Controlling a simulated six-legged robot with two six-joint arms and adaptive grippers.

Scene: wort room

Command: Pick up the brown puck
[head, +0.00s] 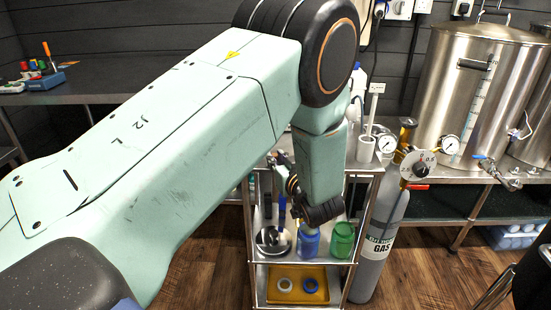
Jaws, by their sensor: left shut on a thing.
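I cannot make out a brown puck in the head view. My left arm comes in from the left and reaches down over a metal shelf cart (256,262). My left gripper (292,186) is by the cart's upper part, partly hidden behind my own wrist. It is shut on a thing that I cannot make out. A blue jar (308,244) and a green jar (342,240) stand on the cart's shelf, just below and to the right of the gripper. My right gripper is not in view.
A grey gas cylinder (381,243) stands right of the cart. Steel kettles (458,85) are at the right. Wooden floor (425,265) is clear in front.

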